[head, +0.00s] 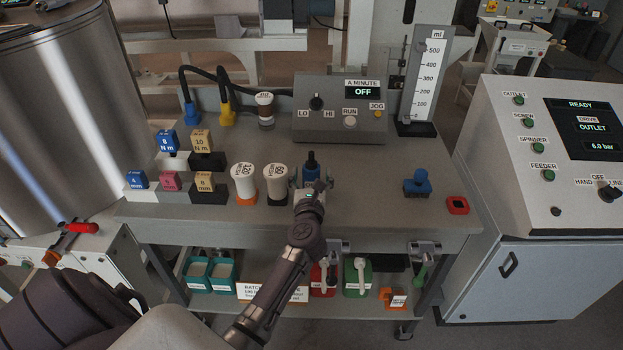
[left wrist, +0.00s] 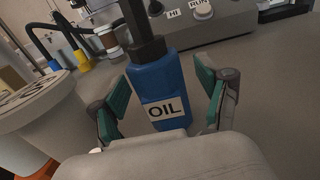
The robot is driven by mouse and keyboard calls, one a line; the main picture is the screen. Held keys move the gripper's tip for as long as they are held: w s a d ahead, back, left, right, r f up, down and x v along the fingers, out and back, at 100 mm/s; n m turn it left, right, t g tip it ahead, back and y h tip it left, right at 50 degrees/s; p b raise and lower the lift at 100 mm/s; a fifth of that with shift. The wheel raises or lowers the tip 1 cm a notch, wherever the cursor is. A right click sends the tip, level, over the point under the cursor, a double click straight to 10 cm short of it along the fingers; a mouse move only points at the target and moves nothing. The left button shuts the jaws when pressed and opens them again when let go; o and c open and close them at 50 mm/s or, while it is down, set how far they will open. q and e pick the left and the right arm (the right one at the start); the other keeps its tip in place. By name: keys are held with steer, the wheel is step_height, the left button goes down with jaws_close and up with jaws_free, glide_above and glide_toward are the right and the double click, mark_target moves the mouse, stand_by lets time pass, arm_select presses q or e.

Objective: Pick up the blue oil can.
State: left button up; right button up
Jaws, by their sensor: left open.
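The blue oil can (head: 311,172) stands upright on the grey bench, with a black neck and nozzle on top. In the left wrist view the oil can (left wrist: 156,92) shows its white OIL label. My left gripper (head: 311,188) reaches over the bench from the front, right at the can. In the left wrist view my left gripper (left wrist: 165,105) is open, with one green-padded finger on each side of the can. Gaps show between the pads and the can. The can's lower part is hidden behind the gripper body. My right gripper is not in view.
Two white-lidded jars (head: 243,182) (head: 276,183) stand close left of the can. Labelled blocks (head: 166,141) sit farther left. A grey control box (head: 340,105) is behind. A blue-handled item (head: 417,185) and a red item (head: 457,205) lie right. The bench between is clear.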

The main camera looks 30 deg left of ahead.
arm_select(q)
steer(key=shift+w+a, duration=0.1)
steer(key=shift+w, duration=0.05)
jaws_close()
stand_by(0.4)
